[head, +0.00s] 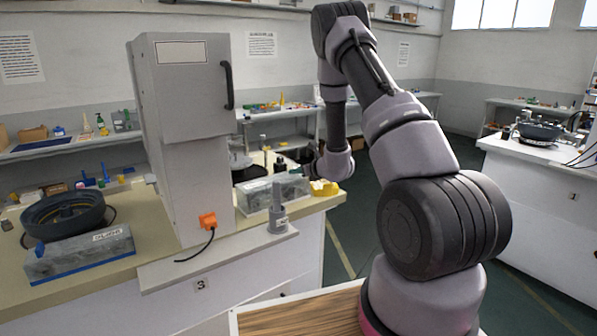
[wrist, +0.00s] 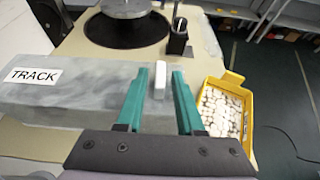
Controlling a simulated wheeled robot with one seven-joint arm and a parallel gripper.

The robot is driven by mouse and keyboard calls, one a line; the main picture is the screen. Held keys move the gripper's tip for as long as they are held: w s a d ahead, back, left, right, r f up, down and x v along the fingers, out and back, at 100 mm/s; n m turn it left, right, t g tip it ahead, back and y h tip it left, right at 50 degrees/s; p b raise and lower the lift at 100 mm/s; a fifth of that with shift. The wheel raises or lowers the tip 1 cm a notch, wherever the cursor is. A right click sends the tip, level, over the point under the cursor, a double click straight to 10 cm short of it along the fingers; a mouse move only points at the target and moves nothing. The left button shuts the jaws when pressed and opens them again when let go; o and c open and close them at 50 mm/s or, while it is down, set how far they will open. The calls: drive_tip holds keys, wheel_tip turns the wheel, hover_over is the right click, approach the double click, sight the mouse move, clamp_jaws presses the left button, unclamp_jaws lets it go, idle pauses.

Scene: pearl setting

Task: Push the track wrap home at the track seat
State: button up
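The grey block labelled TRACK (wrist: 95,98) lies along the bench in the wrist view, and a similar grey block shows in the head view (head: 262,194). I take it for the track seat; no slot can be made out. A small white piece (wrist: 159,80), probably the track wrap, stands at the block's right part. My gripper (wrist: 160,72) has its two teal fingers on either side of the white piece, with narrow gaps visible, so it looks open. Whether the piece is fully seated cannot be told.
A yellow tray (wrist: 248,128) of white pieces sits right of the block, near the bench edge. A dark round plate (wrist: 126,30) and a black cup (wrist: 178,42) stand behind. A tall grey cabinet (head: 185,130) stands left; a grey cylinder (head: 278,218) is in front.

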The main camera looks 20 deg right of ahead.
idle(0.3)
drive_tip(key=v, duration=1.1)
drive_tip(key=s+a+r+n+g+y, duration=0.35)
drive_tip(key=s+a+r+n, duration=0.35)
drive_tip(key=r, duration=0.3)
drive_tip(key=s+a+r+n+g+y, duration=0.3)
drive_tip(key=s+a+r+n+y, duration=0.15)
drive_tip(key=a+r+n, duration=0.45)
drive_tip(key=s+r+n+g+h, duration=0.1)
drive_tip(key=s+r+n+h, duration=0.15)
drive_tip(key=s, duration=0.35)
drive_tip(key=s+r+n+g+h, duration=0.2)
drive_tip(key=s+r+n, duration=0.15)
drive_tip(key=s, duration=0.35)
drive_tip(key=shift+s+d+r+n+t+h, duration=0.65)
drive_tip(key=shift+s+d+n+h, duration=0.35)
drive_tip(key=shift+s+d, duration=0.4)
drive_tip(key=shift+s+d+r+n+t+h, duration=0.6)
drive_tip(key=shift+s+d+r+n+h, duration=0.4)
drive_tip(key=shift+d, duration=0.6)
drive_tip(key=shift+s+d+r+n+t+h, duration=0.55)
drive_tip(key=shift+s+d+n+h, duration=0.45)
drive_tip(key=shift+s+d, duration=0.45)
drive_tip(key=shift+w+d, duration=0.1)
